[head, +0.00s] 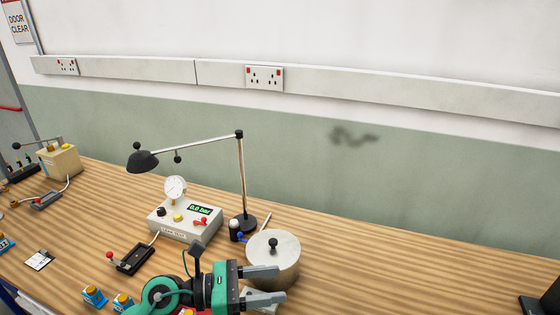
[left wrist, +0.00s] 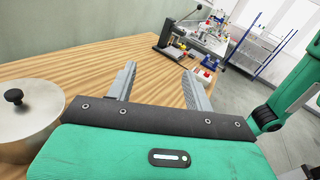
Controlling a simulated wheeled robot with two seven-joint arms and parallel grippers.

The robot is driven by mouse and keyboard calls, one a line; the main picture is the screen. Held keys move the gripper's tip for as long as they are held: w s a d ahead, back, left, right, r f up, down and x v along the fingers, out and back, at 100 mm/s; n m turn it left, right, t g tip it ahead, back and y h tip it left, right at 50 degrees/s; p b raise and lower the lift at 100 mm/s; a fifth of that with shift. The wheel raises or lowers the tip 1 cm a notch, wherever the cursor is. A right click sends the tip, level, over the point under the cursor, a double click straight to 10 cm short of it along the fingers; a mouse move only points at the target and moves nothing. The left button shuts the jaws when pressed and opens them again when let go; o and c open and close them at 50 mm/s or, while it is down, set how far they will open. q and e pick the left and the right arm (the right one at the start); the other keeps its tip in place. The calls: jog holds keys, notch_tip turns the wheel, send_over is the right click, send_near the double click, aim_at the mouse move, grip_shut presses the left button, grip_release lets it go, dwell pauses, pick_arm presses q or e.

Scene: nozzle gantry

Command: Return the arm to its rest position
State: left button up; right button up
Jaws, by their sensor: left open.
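My left gripper (head: 279,285) is at the bottom middle of the head view, with its green and black body at left and two grey fingers pointing right. The fingers are apart with nothing between them. In the left wrist view the same gripper (left wrist: 157,82) shows its two fingers spread over the wooden bench. A round pale metal pot with a black knob (head: 285,262) stands just behind the fingers in the head view. The pot also shows at the left edge of the left wrist view (left wrist: 30,118). I cannot tell whether the upper finger touches it. My right gripper is not in view.
A gantry lamp (head: 241,180) on a post stands behind a control box (head: 185,220) with a gauge.

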pick_arm(q)
jog(key=w+a+r+n+t+y, duration=0.25)
jog(key=a+n+t, duration=0.25)
jog(key=n+t, duration=0.55)
jog(key=w+a+r+n+t+y, duration=0.25)
jog(key=a+n+t+y, duration=0.35)
jog(key=n, duration=0.8)
jog(key=s+a+f+n+g+y, duration=0.3)
jog(key=a+f+n+y, duration=0.8)
jog(key=n, duration=0.5)
jog(key=s+d+f+n+g+h, duration=0.1)
jog(key=s+f+n+g, duration=0.4)
jog(key=s+f, duration=0.4)
jog(key=s+d+f+n+g+h, duration=0.1)
jog(key=s+f+n+g, duration=0.2)
jog(key=s+f+g, duration=0.7)
notch_tip(320, 180, down, 27)
jog(key=s, duration=0.2)
jog(key=s+a+f, duration=0.2)
jog(key=s+f, duration=0.7)
jog(key=f, duration=0.1)
jog(key=s+a+f, duration=0.2)
jog(key=s+f, duration=0.8)
jog(key=shift+s+f, duration=0.2)
jog(key=shift+d+m+g, duration=0.1)
jog(key=shift+m+g, duration=0.15)
